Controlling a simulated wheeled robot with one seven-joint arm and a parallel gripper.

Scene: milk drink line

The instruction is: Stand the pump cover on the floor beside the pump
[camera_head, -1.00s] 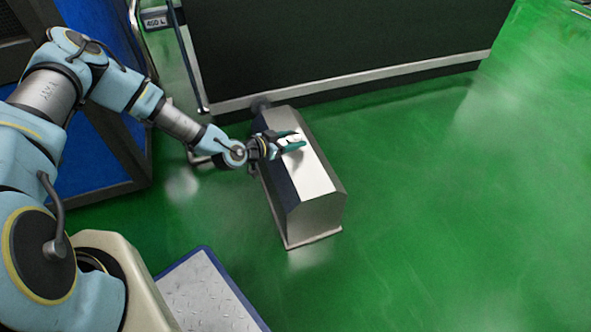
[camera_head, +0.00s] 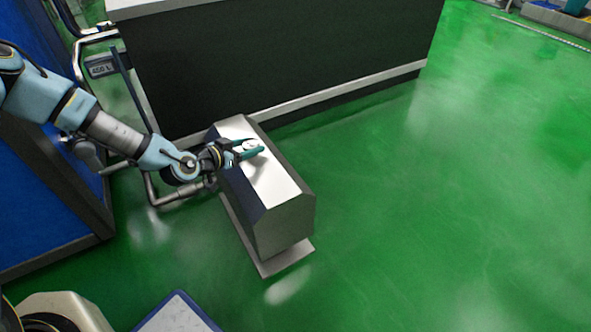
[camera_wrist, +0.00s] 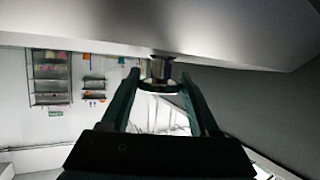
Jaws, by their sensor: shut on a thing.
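The pump cover (camera_head: 268,188) is a long box of bare metal with sloped edges, in the middle of the head view. It hangs roughly level, raised a little above a flat metal base plate (camera_head: 287,262) on the floor. My gripper (camera_head: 254,149) reaches over its top from the left and is shut on the small knob of the cover. In the wrist view the knob (camera_wrist: 158,69) sits between the fingertips, with the cover's metal face (camera_wrist: 150,25) across the top. The pump itself is hidden by the cover.
A dark tank or cabinet (camera_head: 280,60) with a pale bottom edge stands close behind the cover. Metal pipes (camera_head: 165,195) and a blue-panelled unit (camera_head: 45,190) are at the left. The green floor (camera_head: 430,220) to the right is clear.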

